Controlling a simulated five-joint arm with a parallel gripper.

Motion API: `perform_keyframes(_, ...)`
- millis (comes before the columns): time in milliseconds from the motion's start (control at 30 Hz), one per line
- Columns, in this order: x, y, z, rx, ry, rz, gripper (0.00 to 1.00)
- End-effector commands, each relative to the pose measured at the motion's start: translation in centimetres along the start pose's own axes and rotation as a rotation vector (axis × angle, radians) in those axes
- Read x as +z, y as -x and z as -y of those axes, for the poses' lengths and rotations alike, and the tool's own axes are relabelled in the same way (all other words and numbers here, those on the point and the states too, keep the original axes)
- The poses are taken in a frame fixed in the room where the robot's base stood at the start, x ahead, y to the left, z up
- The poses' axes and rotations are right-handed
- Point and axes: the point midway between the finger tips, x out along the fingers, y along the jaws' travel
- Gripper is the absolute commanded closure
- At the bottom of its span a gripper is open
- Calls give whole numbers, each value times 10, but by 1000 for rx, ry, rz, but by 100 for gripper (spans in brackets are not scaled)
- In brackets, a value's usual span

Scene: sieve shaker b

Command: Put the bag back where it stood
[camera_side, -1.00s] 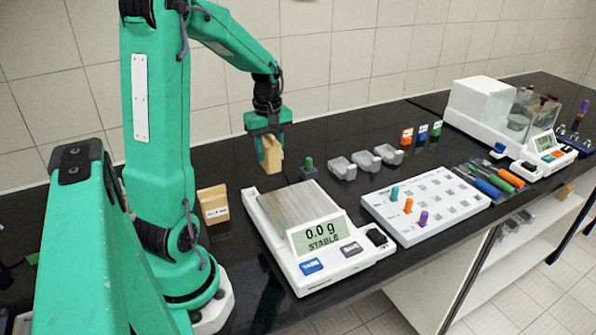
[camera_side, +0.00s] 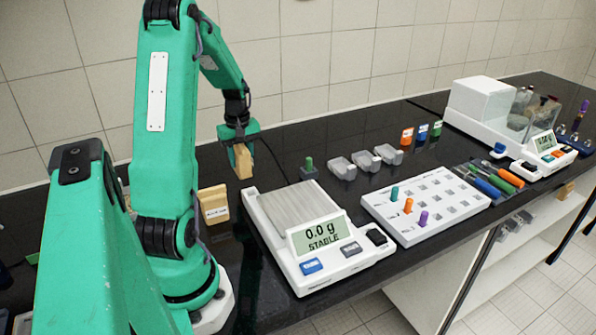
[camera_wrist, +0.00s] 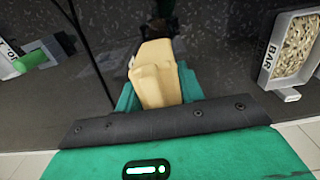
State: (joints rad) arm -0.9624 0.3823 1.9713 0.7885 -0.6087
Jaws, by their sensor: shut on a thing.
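A tan paper bag (camera_side: 243,163) hangs in my gripper (camera_side: 239,149), which is shut on it, above the dark bench behind and left of the balance. In the wrist view the bag (camera_wrist: 156,78) sits between the two green fingers of my gripper (camera_wrist: 158,92). A second tan bag (camera_side: 214,205) with a white label stands upright on the bench, lower and to the left of the held one. The spot where the held bag stood is not marked in these views.
The balance (camera_side: 335,262) reads 0.0 g and its pan (camera_side: 290,212) is empty. A white peg rack (camera_side: 440,212), small grey trays (camera_side: 365,160) and a dark-green-topped peg block (camera_side: 309,170) lie to the right. A container of grain (camera_wrist: 289,50) shows in the wrist view.

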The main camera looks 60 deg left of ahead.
Motion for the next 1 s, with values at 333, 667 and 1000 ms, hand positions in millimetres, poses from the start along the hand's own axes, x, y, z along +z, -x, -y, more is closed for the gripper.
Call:
perform_keyframes(333, 0, -15, 0, -1, 0, 2, 93)
perform_keyframes(667, 0, -40, 0, 0, 0, -1, 93)
perform_keyframes(1000, 0, -42, 0, 0, 0, 0, 93)
